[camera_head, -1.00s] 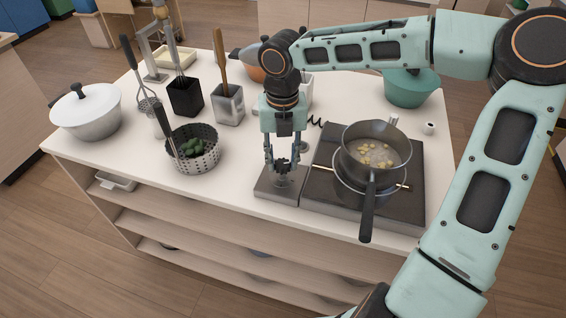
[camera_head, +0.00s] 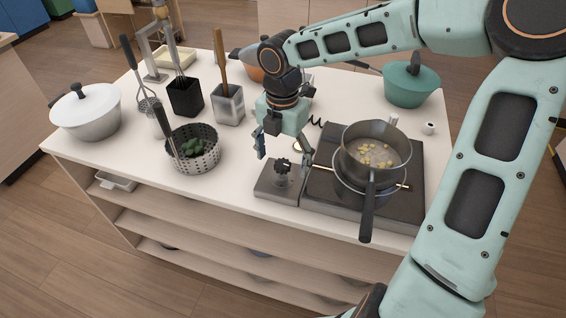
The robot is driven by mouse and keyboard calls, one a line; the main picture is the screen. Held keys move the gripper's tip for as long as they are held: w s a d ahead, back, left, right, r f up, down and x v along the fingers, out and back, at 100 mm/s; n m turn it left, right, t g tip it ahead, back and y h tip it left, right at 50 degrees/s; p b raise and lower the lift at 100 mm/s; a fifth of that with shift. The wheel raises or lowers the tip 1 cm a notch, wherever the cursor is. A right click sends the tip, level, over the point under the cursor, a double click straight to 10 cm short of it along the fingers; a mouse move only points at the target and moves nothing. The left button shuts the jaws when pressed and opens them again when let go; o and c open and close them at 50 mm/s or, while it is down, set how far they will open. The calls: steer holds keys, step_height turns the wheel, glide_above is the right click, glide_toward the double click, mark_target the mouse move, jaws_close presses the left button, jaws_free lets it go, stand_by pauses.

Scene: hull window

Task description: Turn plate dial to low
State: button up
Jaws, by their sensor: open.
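The plate dial is a dark knob (camera_head: 283,166) on the grey control box (camera_head: 268,187) at the left of the hot plate (camera_head: 319,182). Its setting is too small to read. My gripper (camera_head: 284,152) is open and empty. It is tilted, with its fingers spread above and behind the dial, one to the left and one to the right, and the knob shows clear between and below them. A dark pot (camera_head: 376,142) with yellow pieces in it stands on the hot plate.
The pot's handle (camera_head: 367,212) points over the front edge. A perforated basket (camera_head: 194,152) with green pieces stands to the left, and a white lidded pot (camera_head: 86,112) is farther left. Utensil holders (camera_head: 229,106) stand behind. The counter between basket and control box is clear.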

mark_target(283, 164)
steer(key=o, duration=0.5)
steer(key=shift+c, duration=0.2)
steer(key=shift+r, duration=0.1)
step_height(283, 164, up, 7)
steer(key=p, duration=0.8)
